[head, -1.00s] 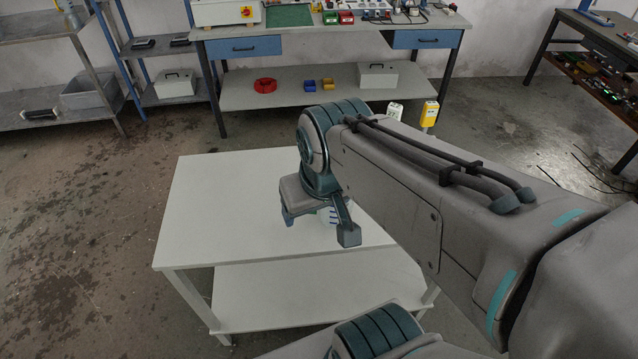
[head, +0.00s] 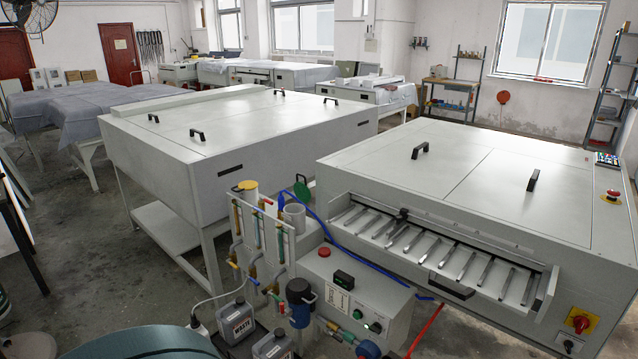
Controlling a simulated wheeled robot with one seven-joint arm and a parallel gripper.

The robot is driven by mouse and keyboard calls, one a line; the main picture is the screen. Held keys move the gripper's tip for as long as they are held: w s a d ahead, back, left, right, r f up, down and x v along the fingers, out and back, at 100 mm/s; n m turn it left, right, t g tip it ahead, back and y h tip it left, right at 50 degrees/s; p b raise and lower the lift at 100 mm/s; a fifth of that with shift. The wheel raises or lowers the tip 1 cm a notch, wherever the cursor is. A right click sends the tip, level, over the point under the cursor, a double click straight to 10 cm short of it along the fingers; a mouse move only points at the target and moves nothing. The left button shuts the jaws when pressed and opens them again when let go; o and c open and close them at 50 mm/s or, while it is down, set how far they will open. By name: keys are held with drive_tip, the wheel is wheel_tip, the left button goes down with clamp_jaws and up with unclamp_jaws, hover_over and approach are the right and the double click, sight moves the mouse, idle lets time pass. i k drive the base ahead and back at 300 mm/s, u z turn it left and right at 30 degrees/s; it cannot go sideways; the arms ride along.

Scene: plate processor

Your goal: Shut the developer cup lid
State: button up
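A light grey open-topped cup (head: 293,214) stands among the pipes behind the upright valve panel, near the middle of the head view. A round green lid (head: 302,187) stands upright at the cup's back edge, so this cup looks open. Another cup with a yellow lid (head: 248,186) stands at the left end of the panel; its lid lies flat on top. I see no label telling which is the developer cup. My gripper is out of view; only a teal part of my own body shows at the bottom left.
A processor (head: 470,190) with a roller tray fills the right. A control box (head: 355,300) with buttons stands in front of the cups. Waste (head: 236,320) and other canisters sit low. A blue hose (head: 330,235) runs beside the cup. Open floor lies at left.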

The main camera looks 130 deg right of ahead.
sight(301, 190)
drive_tip(key=z, duration=4.8)
drive_tip(key=i, duration=2.15)
drive_tip(key=u, duration=0.55)
